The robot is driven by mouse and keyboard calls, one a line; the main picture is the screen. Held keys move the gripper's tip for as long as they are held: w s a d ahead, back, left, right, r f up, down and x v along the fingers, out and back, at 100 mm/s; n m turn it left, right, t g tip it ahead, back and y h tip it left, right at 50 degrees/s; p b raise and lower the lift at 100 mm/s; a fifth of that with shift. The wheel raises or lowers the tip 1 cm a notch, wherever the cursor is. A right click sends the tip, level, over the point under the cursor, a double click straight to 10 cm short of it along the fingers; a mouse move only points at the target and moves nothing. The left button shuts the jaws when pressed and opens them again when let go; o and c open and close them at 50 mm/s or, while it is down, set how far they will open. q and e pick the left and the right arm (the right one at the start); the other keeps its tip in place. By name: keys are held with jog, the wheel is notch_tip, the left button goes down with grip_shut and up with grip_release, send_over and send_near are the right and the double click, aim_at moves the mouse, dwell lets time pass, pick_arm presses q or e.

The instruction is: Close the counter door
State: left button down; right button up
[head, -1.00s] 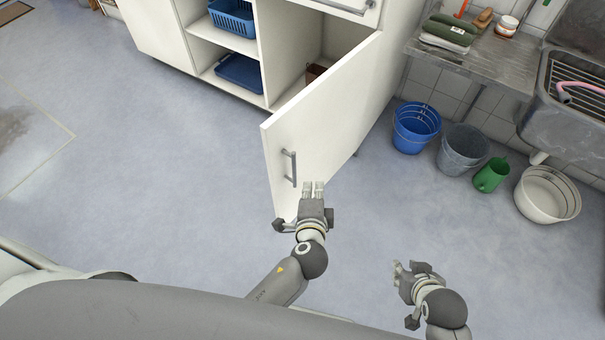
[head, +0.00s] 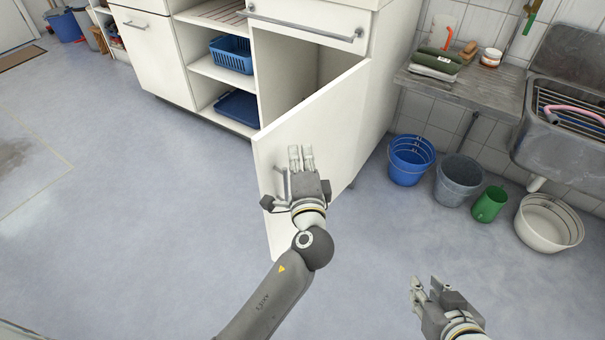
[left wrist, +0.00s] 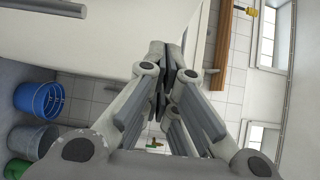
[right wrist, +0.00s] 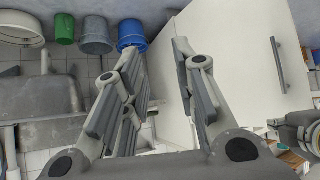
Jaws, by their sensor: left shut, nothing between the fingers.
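The white counter door (head: 345,115) stands wide open, swung out from the cabinet, with its outer face towards the right. Its grey bar handle (head: 281,183) is near the free edge, partly hidden by my left gripper. My left gripper (head: 301,158) is shut and empty, in front of the door's outer face by the handle; I cannot tell whether it touches. My right gripper (head: 432,287) is open and empty above the floor, right of the door. In the right wrist view a white panel (right wrist: 240,75) with a bar handle (right wrist: 279,65) shows beyond the fingers.
The white counter (head: 215,85) has open shelves with a blue basket (head: 231,55) and a blue tray (head: 238,108). A blue bucket (head: 410,160), a grey bucket (head: 459,180), a green jug (head: 489,204) and a white tub (head: 548,222) stand right of the door.

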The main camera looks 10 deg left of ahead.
aim_at(285, 131)
pick_arm(q)
jog(key=shift+w+a, duration=0.6)
jog(key=shift+a, duration=0.35)
jog(key=shift+w+a, duration=0.6)
jog(key=shift+a, duration=0.35)
jog(key=shift+a, duration=0.1)
